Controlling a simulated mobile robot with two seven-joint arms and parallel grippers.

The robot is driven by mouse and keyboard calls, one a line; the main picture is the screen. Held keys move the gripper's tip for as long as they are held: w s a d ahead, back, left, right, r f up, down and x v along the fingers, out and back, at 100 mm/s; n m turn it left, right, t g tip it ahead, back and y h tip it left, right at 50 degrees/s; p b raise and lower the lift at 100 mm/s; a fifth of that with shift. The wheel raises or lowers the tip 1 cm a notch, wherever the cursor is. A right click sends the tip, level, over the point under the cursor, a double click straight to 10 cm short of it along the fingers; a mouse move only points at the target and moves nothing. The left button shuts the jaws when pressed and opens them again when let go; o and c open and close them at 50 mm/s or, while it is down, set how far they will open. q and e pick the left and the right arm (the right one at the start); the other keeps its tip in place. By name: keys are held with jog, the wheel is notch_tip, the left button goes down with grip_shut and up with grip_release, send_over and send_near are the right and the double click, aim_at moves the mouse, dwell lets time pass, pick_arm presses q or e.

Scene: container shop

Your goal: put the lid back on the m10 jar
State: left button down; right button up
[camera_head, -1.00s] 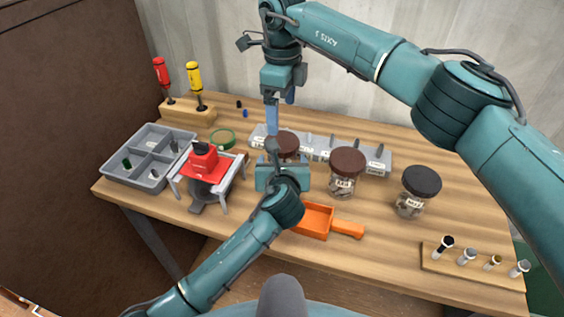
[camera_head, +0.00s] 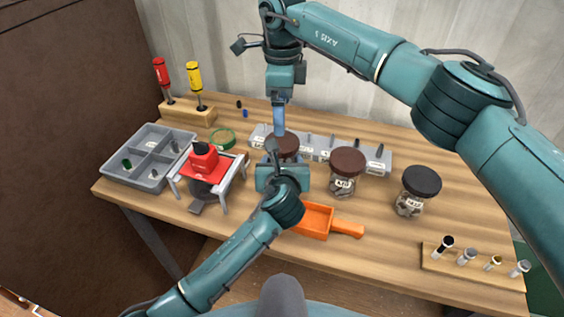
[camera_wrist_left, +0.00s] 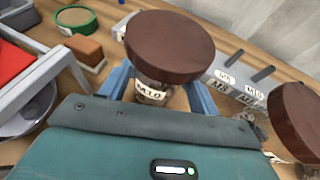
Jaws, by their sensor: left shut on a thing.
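The m10 jar (camera_wrist_left: 152,90) stands upright between the blue fingers of my left gripper (camera_wrist_left: 158,92), which is shut on it. A brown lid (camera_wrist_left: 168,46) sits on the jar top in the left wrist view, and the M10 label shows below it. I cannot tell whether the lid is fully seated. In the head view my left gripper (camera_head: 282,176) hides most of the jar, and the lid (camera_head: 288,146) shows above it. My right gripper (camera_head: 279,122) points down just above and behind the lid. Its fingers overlap in this view, so its opening is unclear.
A brown-lidded jar (camera_head: 344,172) and a black-lidded jar (camera_head: 418,190) stand to the right. A grey labelled rack (camera_head: 322,153) runs behind. An orange scoop (camera_head: 314,222) lies in front. A red-topped stand (camera_head: 203,165) and grey divided tray (camera_head: 148,160) are left.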

aim_at(282, 141)
jog(key=n, duration=0.8)
jog(key=shift+n, duration=0.3)
jog(key=n, duration=0.7)
jog(key=shift+f, duration=4.05)
jog(key=shift+c, duration=0.5)
